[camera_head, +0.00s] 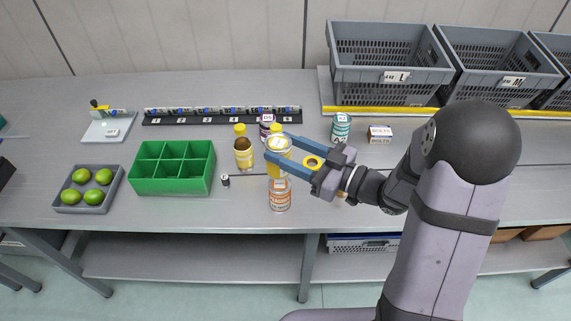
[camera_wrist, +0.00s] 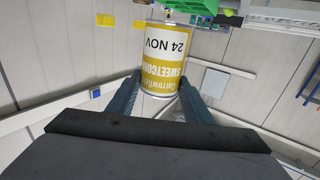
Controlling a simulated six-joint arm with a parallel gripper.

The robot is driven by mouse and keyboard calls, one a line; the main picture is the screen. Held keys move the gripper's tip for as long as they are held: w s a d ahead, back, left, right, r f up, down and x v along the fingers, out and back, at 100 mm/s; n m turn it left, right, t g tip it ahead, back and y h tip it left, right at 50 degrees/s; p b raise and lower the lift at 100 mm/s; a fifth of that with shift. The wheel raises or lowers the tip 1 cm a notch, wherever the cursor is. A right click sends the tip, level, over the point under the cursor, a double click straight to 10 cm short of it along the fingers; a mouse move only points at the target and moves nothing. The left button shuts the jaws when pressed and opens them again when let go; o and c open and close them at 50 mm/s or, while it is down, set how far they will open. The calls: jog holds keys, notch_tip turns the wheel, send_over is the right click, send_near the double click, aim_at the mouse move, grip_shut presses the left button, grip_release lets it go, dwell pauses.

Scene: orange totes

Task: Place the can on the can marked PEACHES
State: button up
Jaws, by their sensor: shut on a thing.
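My gripper (camera_head: 276,147) is shut on a yellow and white can (camera_head: 280,149), one blue-grey finger on each side. In the wrist view the can (camera_wrist: 164,62) reads SWEETCORN and 24 NOV, upside down, between the fingers (camera_wrist: 161,88). An orange and white can (camera_head: 280,197) stands upright on the bench directly below the held can in the head view. Its lettering is too small to read surely, and its top is mostly covered. The held can looks roughly upright. I cannot tell whether the two cans touch.
Left of the cans are a yellow-capped jar (camera_head: 243,152), a small dark-and-white item (camera_head: 225,181) and a green divided box (camera_head: 172,169). Behind are a purple-labelled can (camera_head: 266,124) and a teal can (camera_head: 341,128). A small box (camera_head: 380,134) stands right. The front bench strip is clear.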

jog(key=shift+f, duration=0.4)
jog(key=shift+f, duration=0.1)
jog(key=shift+f, duration=2)
jog(key=shift+f, duration=0.2)
jog(key=o, duration=1.3)
